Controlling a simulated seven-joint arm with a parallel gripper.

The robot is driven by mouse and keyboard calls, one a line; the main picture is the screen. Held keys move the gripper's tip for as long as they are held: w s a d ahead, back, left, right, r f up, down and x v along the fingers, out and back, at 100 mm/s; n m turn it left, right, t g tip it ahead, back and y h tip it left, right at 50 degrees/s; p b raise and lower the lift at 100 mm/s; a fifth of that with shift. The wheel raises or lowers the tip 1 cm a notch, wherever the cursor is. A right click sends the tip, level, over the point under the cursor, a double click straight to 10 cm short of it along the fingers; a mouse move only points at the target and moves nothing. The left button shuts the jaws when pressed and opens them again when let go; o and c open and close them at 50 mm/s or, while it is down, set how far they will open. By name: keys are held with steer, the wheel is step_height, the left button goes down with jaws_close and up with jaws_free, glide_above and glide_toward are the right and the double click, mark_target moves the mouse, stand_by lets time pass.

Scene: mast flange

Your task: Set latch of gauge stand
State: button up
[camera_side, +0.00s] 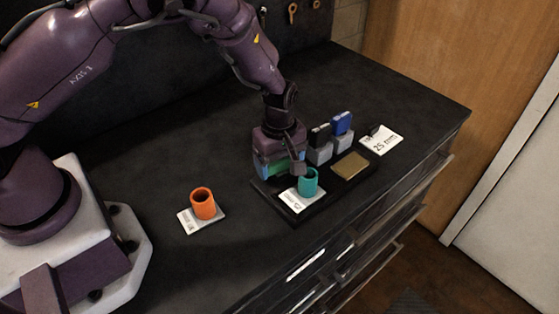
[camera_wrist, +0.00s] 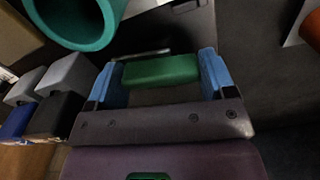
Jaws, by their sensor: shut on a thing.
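My gripper (camera_side: 281,166) is low over the left back part of a dark tray (camera_side: 327,199), just behind a teal cup (camera_side: 308,184). In the wrist view its two blue fingers are shut on a green block (camera_wrist: 160,70), which spans the gap between them. The teal cup also shows in the wrist view (camera_wrist: 112,22), apart from the fingers. I cannot tell which part is the latch, or whether the green block touches the tray.
A black block (camera_side: 320,135) and a blue block (camera_side: 342,123) stand in grey holders behind the tray. A white "25 mm" card (camera_side: 386,143) lies to the right. An orange cup (camera_side: 203,204) stands on a card to the left. The dark worktop (camera_side: 410,95) is clear at the back right.

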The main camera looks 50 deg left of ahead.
steer(key=m, duration=0.4)
steer(key=shift+m, duration=0.3)
steer(key=m, duration=0.3)
steer(key=shift+m, duration=0.4)
steer(key=m, duration=0.4)
steer(key=shift+r, duration=0.1)
steer(key=shift+m, duration=1.7)
steer(key=o, duration=0.9)
steer(key=shift+d, duration=0.1)
